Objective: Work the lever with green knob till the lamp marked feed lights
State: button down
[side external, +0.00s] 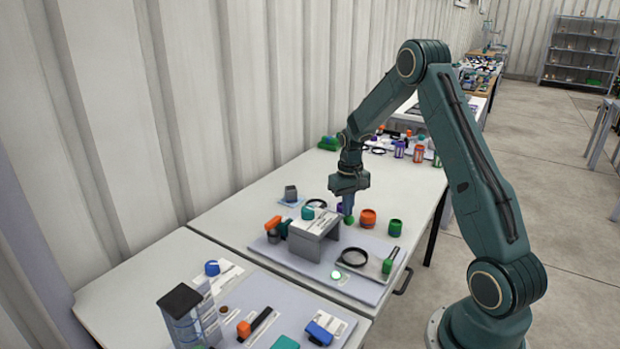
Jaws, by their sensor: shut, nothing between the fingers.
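My gripper (348,208) points down over the grey panel (375,291) on the white table, with its fingers shut and empty. A small green round knob (349,220) shows right at the fingertips, behind the grey bridge-shaped block (315,241). I cannot tell whether the fingers touch it, and its lever stem is not clear. Another green piece (387,267) stands at the panel's right side by a thin upright part. A small round pale-green lamp (336,275) looks bright at the panel's front; its label is too small to read.
A black ring (354,257) lies right of the bridge block. An orange-red pot (368,218) and a green pot (395,227) stand right of my gripper. Orange and teal parts crowd the block's left side. A dark-topped container (183,310) stands at front left.

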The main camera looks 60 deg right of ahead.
jog(key=shift+r, duration=2.9)
jog(key=shift+a+r, duration=0.35)
jog(key=shift+r, duration=0.1)
jog(key=s+a+r+n+t, duration=0.1)
jog(key=s+a+r+n, duration=0.15)
jog(key=a+r, duration=0.5)
jog(key=s+a+r+n+t, duration=0.15)
jog(key=s+a+r, duration=0.25)
jog(key=a+r, duration=0.4)
jog(key=s+a+r+n+t, duration=0.1)
jog(key=s+a+n+t, duration=0.1)
jog(key=s+a, duration=0.9)
jog(key=shift+s+a+r+t, duration=0.15)
jog(key=shift+s+t, duration=0.4)
jog(key=shift+s, duration=1.35)
